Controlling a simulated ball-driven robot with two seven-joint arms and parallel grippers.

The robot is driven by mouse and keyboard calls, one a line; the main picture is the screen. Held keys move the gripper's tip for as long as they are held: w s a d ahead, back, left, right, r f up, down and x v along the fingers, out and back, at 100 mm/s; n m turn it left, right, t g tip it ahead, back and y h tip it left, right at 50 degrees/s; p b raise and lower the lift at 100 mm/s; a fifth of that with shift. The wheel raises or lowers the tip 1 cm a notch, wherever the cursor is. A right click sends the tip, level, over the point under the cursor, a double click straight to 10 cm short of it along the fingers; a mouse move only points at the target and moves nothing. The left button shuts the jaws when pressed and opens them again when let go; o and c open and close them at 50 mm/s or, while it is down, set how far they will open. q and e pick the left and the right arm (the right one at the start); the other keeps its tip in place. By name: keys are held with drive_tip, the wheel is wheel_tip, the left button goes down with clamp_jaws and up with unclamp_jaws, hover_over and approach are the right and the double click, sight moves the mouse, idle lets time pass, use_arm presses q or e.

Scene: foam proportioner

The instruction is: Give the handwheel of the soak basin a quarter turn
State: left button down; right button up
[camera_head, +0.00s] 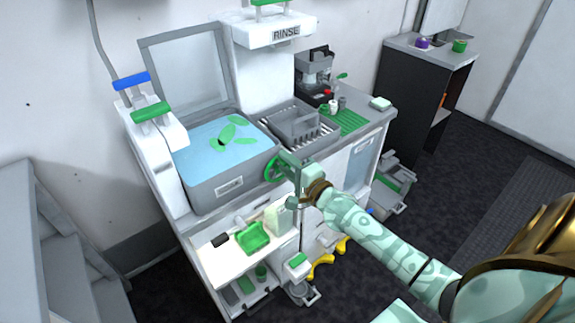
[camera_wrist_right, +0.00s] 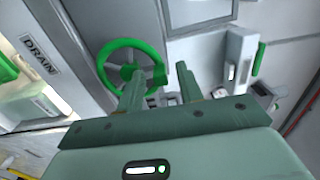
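The soak basin (camera_head: 205,195) is a grey tub of blue water with green leaf-like pieces floating in it and a clear raised lid behind. Its green handwheel (camera_head: 270,169) is on the front right side, partly hidden by my right gripper (camera_head: 284,165). In the right wrist view the handwheel (camera_wrist_right: 104,62) shows as a green ring with a hub. There my right gripper (camera_wrist_right: 159,70) is open, its two fingers apart. One finger overlaps the wheel's lower right part; the other is right of the rim. I cannot tell whether they touch. My left gripper is not in view.
A DRAIN label (camera_wrist_right: 40,55) is left of the wheel in the wrist view. A grey slatted rack (camera_head: 318,146) stands right of the basin. Below are a shelf with a green tray (camera_head: 252,238) and a white jug (camera_head: 278,218). The dark floor at right is mostly clear.

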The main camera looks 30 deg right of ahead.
sight(267, 178)
clamp_jaws()
drive_tip(key=shift+a+n, duration=0.1)
drive_tip(key=shift+n, duration=0.2)
drive_tip(key=shift+s+a+r+n+p, duration=0.1)
drive_tip(key=shift+a+n+p, duration=0.35)
drive_tip(key=shift+n+p, duration=0.7)
drive_tip(key=n, duration=0.1)
drive_tip(key=a+n+p, duration=0.1)
drive_tip(key=n, duration=0.1)
drive_tip(key=n+p, duration=0.1)
drive_tip(key=shift+a+f+n, duration=0.25)
drive_tip(key=shift+f+n, duration=0.1)
drive_tip(key=shift+f, duration=0.05)
drive_tip(key=n, duration=0.1)
drive_tip(key=f+n+p, duration=0.1)
drive_tip(key=n, duration=0.1)
drive_tip(key=a+n, duration=0.1)
drive_tip(key=shift+s+a+f+n, duration=0.1)
drive_tip(key=shift+f+n, duration=0.2)
drive_tip(key=n, duration=0.1)
drive_tip(key=f+n, duration=0.1)
drive_tip(key=shift+a+n, duration=0.15)
drive_tip(key=shift+n, duration=0.15)
drive_tip(key=shift+a+f+n, duration=0.1)
drive_tip(key=shift+f+n, duration=0.15)
drive_tip(key=shift+n, duration=0.5)
drive_tip(key=shift+f+n, duration=0.25)
drive_tip(key=shift+n, duration=0.5)
drive_tip(key=shift+f+n, duration=0.1)
drive_tip(key=shift+n, duration=0.2)
